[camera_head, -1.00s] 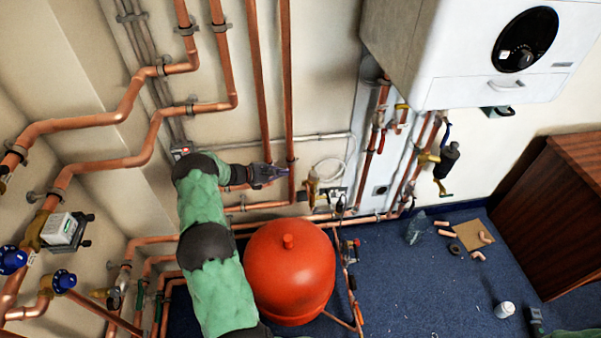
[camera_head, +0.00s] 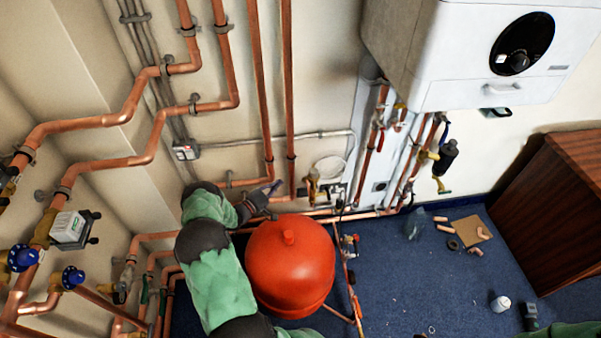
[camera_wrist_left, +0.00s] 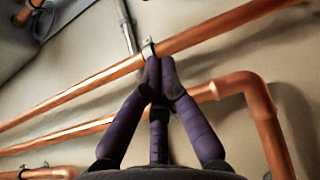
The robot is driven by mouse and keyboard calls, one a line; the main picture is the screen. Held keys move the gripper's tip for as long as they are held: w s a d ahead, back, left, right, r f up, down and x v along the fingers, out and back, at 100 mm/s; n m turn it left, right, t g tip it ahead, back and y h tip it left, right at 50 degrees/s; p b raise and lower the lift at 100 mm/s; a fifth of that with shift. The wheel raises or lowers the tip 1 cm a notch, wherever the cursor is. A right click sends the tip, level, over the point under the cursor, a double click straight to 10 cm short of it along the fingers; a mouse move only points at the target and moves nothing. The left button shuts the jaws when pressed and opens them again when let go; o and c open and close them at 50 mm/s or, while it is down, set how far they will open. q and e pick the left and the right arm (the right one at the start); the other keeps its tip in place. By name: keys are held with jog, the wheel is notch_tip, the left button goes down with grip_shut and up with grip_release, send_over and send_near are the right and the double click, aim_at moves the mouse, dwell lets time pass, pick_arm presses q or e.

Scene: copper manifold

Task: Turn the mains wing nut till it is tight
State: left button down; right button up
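I cannot pick out the mains wing nut for sure in either view. My left gripper (camera_head: 273,187) has purple fingers and reaches to the copper pipes low on the wall, just behind the red vessel (camera_head: 290,262). In the left wrist view its fingertips (camera_wrist_left: 160,63) are drawn together, with nothing visible between them. They overlap a pipe clip (camera_wrist_left: 148,48) on a slanting copper pipe (camera_wrist_left: 215,28); whether they touch it I cannot tell.
A brass valve (camera_head: 313,186) sits right of my left gripper. The white boiler (camera_head: 480,60) hangs at upper right, with pipes and valves below. Blue handwheels (camera_head: 72,277) are at lower left. Cut pipe pieces, a cardboard sheet (camera_head: 470,231) and a white pot (camera_head: 501,304) lie on the blue floor.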

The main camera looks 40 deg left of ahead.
pick_arm(q)
jog(key=w+d+b, duration=0.3)
jog(key=w+b, duration=0.1)
jog(key=w, duration=0.8)
jog(key=shift+w+d, duration=0.3)
pick_arm(e)
jog(key=shift+f, duration=2.1)
pick_arm(q)
jog(key=shift+s, duration=0.1)
